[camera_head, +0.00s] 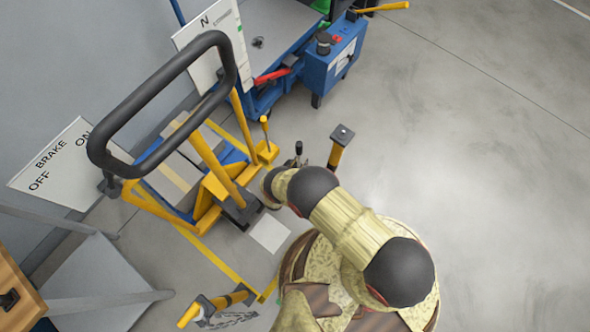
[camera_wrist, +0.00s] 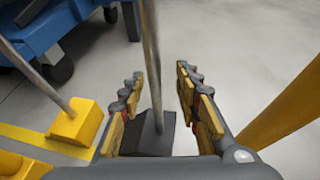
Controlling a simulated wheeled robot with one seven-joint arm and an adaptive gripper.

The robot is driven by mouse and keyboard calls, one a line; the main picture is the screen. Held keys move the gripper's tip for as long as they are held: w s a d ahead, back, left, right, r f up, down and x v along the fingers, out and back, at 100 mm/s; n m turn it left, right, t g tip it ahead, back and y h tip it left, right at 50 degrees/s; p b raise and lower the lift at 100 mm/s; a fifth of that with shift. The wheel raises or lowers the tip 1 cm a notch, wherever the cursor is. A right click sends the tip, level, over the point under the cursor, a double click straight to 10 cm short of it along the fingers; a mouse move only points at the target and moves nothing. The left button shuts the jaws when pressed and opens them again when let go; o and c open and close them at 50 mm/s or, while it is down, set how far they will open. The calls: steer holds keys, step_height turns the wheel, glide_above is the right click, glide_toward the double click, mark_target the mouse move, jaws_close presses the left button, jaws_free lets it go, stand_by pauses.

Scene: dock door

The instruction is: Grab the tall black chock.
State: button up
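The black chock is a dark wedge-like block (camera_wrist: 152,136) with a tall thin grey rod (camera_wrist: 150,60) rising from it. In the wrist view the rod stands between the two fingers of my gripper (camera_wrist: 158,95), with a gap on both sides. The gripper is open and holds nothing; the block lies beyond the fingers, its near part hidden by the gripper body. In the head view only the dark top of the rod (camera_head: 298,148) shows clearly; my wrist and arm hide most of the gripper and chock.
A yellow chock (camera_wrist: 75,123) with its own rod stands left of the black one. A yellow post (camera_head: 338,148) stands close on the right. The yellow cart (camera_head: 205,150) with a black handle is at left, a blue machine (camera_head: 333,58) behind. Floor at right is clear.

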steer(key=x, duration=0.1)
steer(key=b+x, duration=0.1)
steer(key=x, duration=0.1)
steer(key=b+x, duration=0.1)
steer(key=x, duration=0.1)
steer(key=shift+a+f, duration=0.1)
steer(key=shift+a, duration=0.25)
steer(key=shift+c, duration=0.4)
steer(key=c, duration=0.8)
steer(key=shift+w+a, duration=0.1)
steer(key=shift+w, duration=0.05)
